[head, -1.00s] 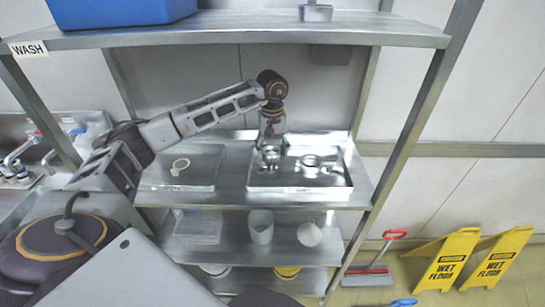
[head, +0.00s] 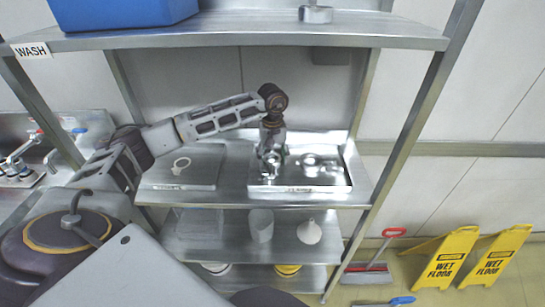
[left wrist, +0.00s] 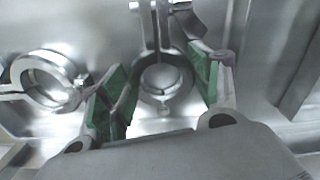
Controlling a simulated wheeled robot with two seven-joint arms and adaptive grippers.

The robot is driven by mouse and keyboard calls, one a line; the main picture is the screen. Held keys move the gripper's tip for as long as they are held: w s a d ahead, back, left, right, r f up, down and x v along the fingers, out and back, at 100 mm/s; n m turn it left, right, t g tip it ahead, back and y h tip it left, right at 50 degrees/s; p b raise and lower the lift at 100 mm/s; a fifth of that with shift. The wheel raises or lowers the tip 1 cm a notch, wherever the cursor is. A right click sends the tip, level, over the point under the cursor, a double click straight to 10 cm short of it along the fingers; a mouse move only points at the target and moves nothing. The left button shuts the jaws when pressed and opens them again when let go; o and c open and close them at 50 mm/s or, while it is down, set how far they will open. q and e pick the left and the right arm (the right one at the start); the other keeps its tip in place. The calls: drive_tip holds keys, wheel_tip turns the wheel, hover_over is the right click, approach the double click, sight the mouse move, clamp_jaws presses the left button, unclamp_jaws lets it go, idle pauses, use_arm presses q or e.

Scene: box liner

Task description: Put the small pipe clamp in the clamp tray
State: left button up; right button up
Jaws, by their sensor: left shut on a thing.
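The small pipe clamp (left wrist: 163,78), a shiny metal ring with a bolt and wing piece, sits between the green finger pads of my left gripper (left wrist: 160,92) in the left wrist view. The left gripper (head: 270,155) is shut on it, pointing down over the left part of the metal clamp tray (head: 345,182) on the middle shelf. In the head view the gripper partly hides the clamp; I cannot tell whether it touches the tray floor. Another metal clamp (head: 312,164) lies in the tray's right half and also shows in the left wrist view (left wrist: 45,82). My right gripper is out of view.
A second tray (head: 205,180) with a pale ring gasket (head: 181,165) lies left of the clamp tray. The upper shelf (head: 250,35) overhangs the arm, with a blue bin (head: 120,10) on it. A shelf post (head: 410,130) stands at the right.

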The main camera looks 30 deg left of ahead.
sight(273, 159)
use_arm(q)
drive_tip(key=shift+f, duration=0.1)
drive_tip(key=o, duration=1)
drive_tip(key=shift+o, duration=0.8)
wheel_tip(273, 159, up, 12)
drive_tip(key=b, duration=0.3)
